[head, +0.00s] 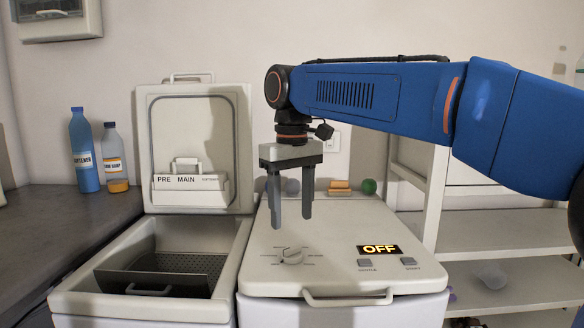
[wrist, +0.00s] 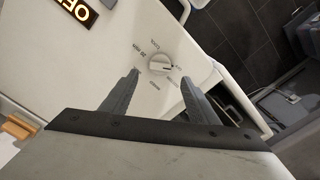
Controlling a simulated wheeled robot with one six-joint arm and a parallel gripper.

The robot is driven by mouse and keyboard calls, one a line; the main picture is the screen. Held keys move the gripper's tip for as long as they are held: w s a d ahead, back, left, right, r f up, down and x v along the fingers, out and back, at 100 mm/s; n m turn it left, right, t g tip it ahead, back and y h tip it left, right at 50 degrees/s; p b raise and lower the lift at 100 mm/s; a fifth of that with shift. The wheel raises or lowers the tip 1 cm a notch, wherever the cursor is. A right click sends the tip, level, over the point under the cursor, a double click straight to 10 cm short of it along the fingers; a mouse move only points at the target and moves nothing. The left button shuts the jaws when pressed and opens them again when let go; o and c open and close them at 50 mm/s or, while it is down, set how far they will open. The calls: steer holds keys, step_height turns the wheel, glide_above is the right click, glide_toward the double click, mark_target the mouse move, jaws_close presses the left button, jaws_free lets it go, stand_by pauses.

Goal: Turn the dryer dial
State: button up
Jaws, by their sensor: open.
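The dryer dial (head: 291,256) is a round white knob with a raised grip bar, set on the closed lid of the right-hand machine (head: 350,240). Printed marks surround it. In the wrist view the dial (wrist: 159,64) shows just beyond and between my fingertips. My gripper (head: 290,222) points down, open and empty, above the dial and apart from it. Its two grey fingers also show in the wrist view (wrist: 160,77). The lit display (head: 379,250) on the lid reads OFF. Two small buttons sit below it.
The left machine (head: 75,302) stands with its lid (head: 196,120) raised, beside the dryer. Bottles (head: 84,150) stand on the dark counter at left. A green ball (head: 369,187) and orange blocks (head: 340,186) lie behind the dryer lid. A lid handle (head: 347,300) juts out in front.

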step_height(320, 180, up, 10)
steer(key=shift+r, duration=0.2)
stand_by(0.4)
